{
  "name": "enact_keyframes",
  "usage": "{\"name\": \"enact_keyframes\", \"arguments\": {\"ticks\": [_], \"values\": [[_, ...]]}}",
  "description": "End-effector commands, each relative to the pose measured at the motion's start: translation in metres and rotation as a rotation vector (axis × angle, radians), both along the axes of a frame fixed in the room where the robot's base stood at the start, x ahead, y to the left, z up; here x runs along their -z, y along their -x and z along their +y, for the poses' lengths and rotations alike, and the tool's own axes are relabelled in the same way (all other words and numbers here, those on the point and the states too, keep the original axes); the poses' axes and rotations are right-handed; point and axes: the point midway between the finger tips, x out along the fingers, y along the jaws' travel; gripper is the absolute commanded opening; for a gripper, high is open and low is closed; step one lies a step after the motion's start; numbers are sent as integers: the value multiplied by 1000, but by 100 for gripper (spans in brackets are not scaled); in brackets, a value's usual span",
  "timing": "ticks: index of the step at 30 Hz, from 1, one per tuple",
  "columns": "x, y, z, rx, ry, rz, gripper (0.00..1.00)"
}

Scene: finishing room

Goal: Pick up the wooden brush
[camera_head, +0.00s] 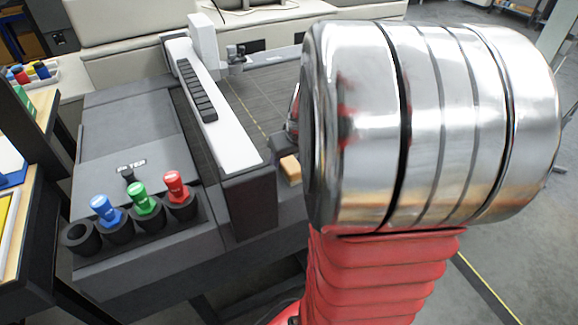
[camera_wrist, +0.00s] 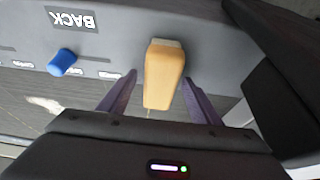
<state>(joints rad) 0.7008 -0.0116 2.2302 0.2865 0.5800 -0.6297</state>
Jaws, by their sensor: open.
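The wooden brush (camera_wrist: 163,75) is a light orange-brown block with a pale strip at its far end, in the wrist view. In the head view a small light wooden block (camera_head: 290,169), apparently the same brush, shows just left of my arm on the grey machine. My gripper (camera_wrist: 158,92) is open in the wrist view, with one purple-grey finger on each side of the brush. Gaps show between the fingers and the brush.
The grey machine (camera_head: 130,155) carries blue, green and red capped handles (camera_head: 143,197) in black cups at its front left. A white-topped bar (camera_head: 215,110) crosses it. In the wrist view a blue knob (camera_wrist: 62,62) and a BACK label (camera_wrist: 71,19) lie left of the brush.

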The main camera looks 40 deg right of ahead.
Motion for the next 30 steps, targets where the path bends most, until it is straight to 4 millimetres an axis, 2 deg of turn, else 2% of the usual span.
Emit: {"name": "enact_keyframes", "arguments": {"ticks": [14, 30], "values": [[2, 0, 0, 0, 0, 0, 58], [2, 0, 0, 1, 0, 0, 21]]}}
